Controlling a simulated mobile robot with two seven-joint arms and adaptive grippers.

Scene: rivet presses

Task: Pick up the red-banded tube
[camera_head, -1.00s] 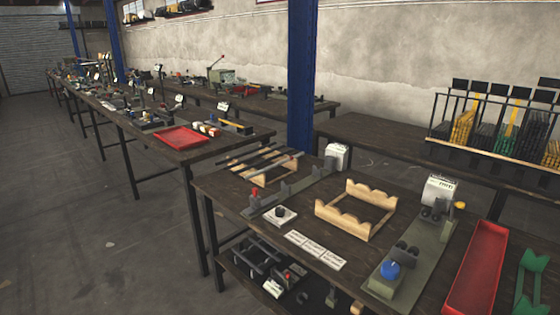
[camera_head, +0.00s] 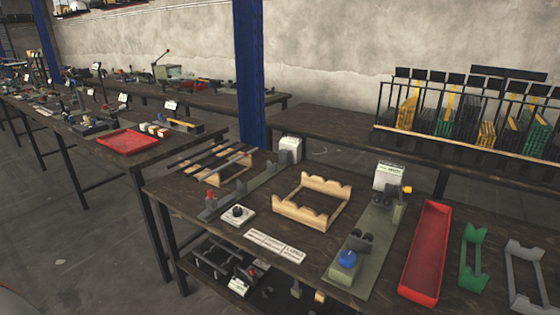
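Several dark grey tubes (camera_head: 205,154) lie across a wooden rack (camera_head: 243,161) at the back left of the near table. I cannot make out a red band on any of them at this size. A second wooden cradle (camera_head: 328,219) with scalloped ends stands empty in the middle of the table. Neither of my grippers shows in the head view.
The near table (camera_head: 290,180) also carries a press with a blue knob (camera_head: 347,260), a long red tray (camera_head: 425,250), a green stand (camera_head: 473,255), a grey stand (camera_head: 522,275) and white label cards (camera_head: 275,245). A blue post (camera_head: 249,80) rises behind. Open floor (camera_head: 110,240) lies left.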

